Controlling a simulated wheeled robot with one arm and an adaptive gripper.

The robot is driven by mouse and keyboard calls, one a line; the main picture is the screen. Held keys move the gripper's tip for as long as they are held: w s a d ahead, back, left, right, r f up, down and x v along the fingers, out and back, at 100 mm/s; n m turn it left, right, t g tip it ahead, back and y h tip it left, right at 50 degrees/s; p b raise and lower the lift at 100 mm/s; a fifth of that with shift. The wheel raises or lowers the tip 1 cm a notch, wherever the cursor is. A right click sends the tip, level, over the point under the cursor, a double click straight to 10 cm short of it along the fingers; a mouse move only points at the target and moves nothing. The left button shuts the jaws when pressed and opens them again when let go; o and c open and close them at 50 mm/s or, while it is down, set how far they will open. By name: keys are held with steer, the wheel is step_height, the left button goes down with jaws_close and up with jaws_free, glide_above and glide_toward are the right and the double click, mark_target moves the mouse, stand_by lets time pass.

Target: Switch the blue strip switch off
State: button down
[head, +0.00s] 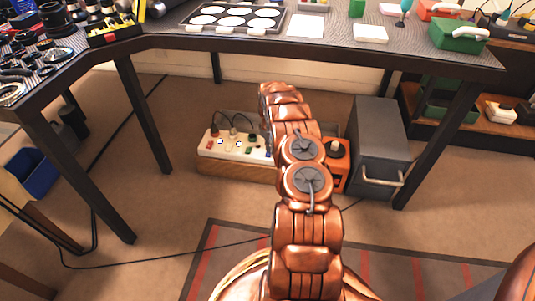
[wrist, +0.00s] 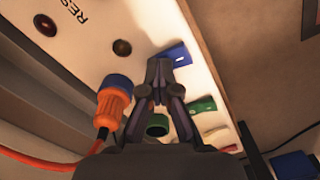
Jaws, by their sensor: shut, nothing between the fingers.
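The blue strip switch (wrist: 179,54) is a small blue rocker on a cream power strip (wrist: 200,75) in the wrist view. My gripper (wrist: 159,66) is shut and empty, with its fingertips at the lower left edge of the blue switch and covering part of it. I cannot tell whether they touch it, nor which way the rocker is tipped. In the head view the power strip (head: 222,149) lies under the workbench on a wooden block. There my copper arm hides its right end and my gripper.
An orange plug with a blue ring (wrist: 115,95) stands left of my fingers. Green (wrist: 205,105) and red (wrist: 217,133) switches lie to the lower right. In the head view, an orange box (head: 338,160) and grey cabinet (head: 378,145) stand right of my arm; cables cross the floor.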

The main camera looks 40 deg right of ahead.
steer(key=shift+r, duration=0.1)
steer(key=shift+r+p, duration=1.6)
steer(key=shift+r, duration=1.8)
steer(key=shift+a, duration=0.1)
